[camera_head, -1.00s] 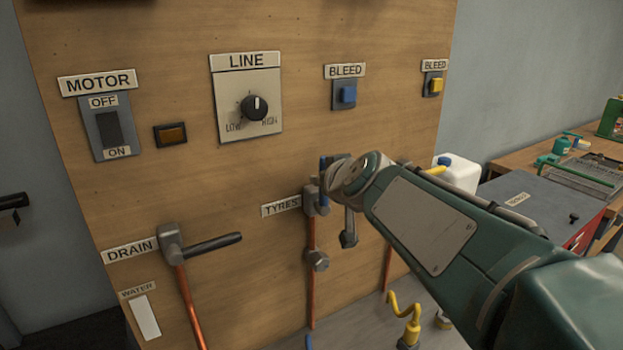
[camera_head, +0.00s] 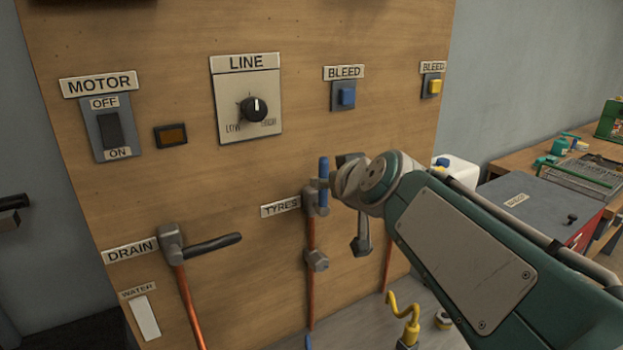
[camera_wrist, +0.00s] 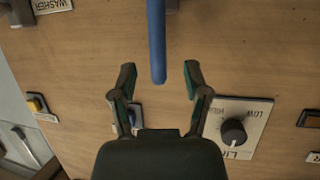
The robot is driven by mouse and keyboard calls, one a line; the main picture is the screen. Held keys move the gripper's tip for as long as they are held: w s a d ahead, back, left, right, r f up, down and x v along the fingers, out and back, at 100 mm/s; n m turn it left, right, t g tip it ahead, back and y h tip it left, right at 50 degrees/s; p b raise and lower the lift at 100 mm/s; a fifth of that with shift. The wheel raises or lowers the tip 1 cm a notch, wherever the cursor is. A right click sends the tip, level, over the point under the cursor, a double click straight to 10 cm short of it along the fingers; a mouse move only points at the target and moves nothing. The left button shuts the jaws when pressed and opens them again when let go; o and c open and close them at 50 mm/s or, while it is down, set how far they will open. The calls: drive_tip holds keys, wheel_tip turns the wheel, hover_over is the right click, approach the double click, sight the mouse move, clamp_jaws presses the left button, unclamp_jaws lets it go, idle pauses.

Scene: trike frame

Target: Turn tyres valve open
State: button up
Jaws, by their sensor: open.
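The tyres valve has a grey body (camera_head: 317,203) on a copper pipe, beside the TYRES label (camera_head: 280,206). Its blue lever (camera_head: 323,180) stands upright, roughly in line with the pipe. My gripper is just right of the lever in the head view, partly hidden by my wrist. In the wrist view, which is upside down, the blue lever (camera_wrist: 157,40) comes down from the top edge and its end lies between the fingertips of my open gripper (camera_wrist: 158,72). No contact shows on either finger, and their depth relative to the lever is unclear.
The wooden panel also carries the MOTOR switch (camera_head: 112,132), the LINE knob (camera_head: 253,109), blue (camera_head: 347,96) and yellow (camera_head: 434,87) BLEED buttons, and the DRAIN valve lever (camera_head: 212,245). A yellow hooked part (camera_head: 408,320) stands below. A bench is at right.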

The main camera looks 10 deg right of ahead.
drive_tip(key=v, duration=0.7)
drive_tip(key=s+f+g, duration=0.4)
drive_tip(key=s+f, duration=0.3)
drive_tip(key=f, duration=0.3)
drive_tip(key=s+f+m+g+h, duration=0.1)
drive_tip(key=s+f+g, duration=0.3)
drive_tip(key=s+f, duration=0.4)
wheel_tip(320, 180, down, 3)
drive_tip(key=shift+a+r, duration=0.15)
drive_tip(key=shift+a, duration=0.35)
